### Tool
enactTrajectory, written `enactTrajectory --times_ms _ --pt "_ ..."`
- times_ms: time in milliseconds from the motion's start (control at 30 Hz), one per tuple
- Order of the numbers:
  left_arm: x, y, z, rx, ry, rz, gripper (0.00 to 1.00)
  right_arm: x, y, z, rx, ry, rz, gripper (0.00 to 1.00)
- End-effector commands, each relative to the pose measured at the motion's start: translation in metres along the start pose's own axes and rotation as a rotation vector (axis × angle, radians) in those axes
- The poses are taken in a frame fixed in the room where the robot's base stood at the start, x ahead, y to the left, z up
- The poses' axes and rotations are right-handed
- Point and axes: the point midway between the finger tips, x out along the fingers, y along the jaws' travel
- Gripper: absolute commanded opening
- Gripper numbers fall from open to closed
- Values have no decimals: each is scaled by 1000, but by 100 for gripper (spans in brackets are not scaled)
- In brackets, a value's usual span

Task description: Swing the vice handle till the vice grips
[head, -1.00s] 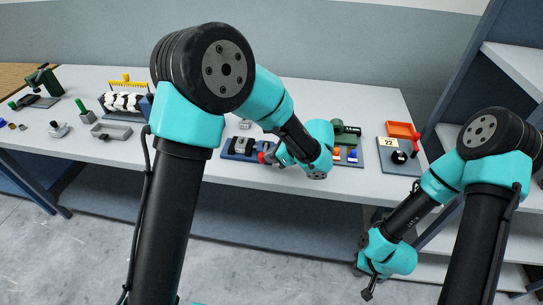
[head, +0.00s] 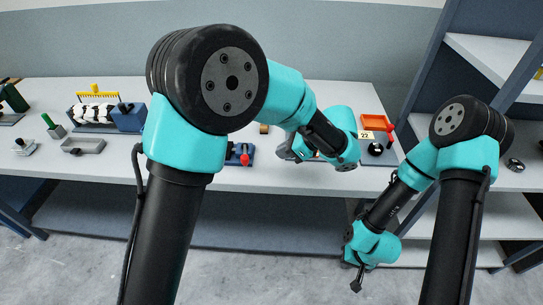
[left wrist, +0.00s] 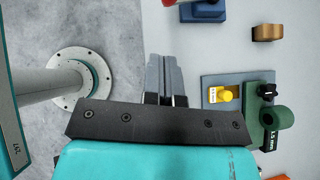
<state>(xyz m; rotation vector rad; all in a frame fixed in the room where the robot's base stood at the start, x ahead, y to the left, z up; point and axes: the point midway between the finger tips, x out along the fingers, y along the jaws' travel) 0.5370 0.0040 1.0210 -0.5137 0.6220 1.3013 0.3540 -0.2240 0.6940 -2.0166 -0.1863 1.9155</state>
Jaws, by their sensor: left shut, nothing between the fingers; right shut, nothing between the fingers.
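The vice (head: 235,155) is a blue block on the bench in the head view, mostly hidden behind my left arm. Its red handle knob (head: 245,159) shows at its right front. In the left wrist view, a blue block (left wrist: 205,13) and a bit of red (left wrist: 170,2) are cut by the top edge. My left gripper (head: 283,153) is shut and empty, to the right of the knob and apart from it. Its closed fingers show in the left wrist view (left wrist: 165,75). My right gripper (head: 356,286) is shut, hanging low in front of the bench.
An orange tray (head: 373,121) and a red-topped lever (head: 390,130) stand further right. Shelving (head: 490,60) rises at the right.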

Motion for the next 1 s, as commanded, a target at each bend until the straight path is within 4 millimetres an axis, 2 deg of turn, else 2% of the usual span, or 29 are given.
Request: enactTrajectory --times_ms 200,667,833,1000 --pt "-13 0 0 -1 0 -1 0 0 0 0 0 0 0 0" --pt "-12 0 0 -2 2 0 0 0 0 0 0 0 0 0" --pt "3 -6 6 -46 76 16 0 0 0 0 0 0 0 0" --pt "44 -24 19 -188 284 49 0 0 0 0 0 0 0 0"
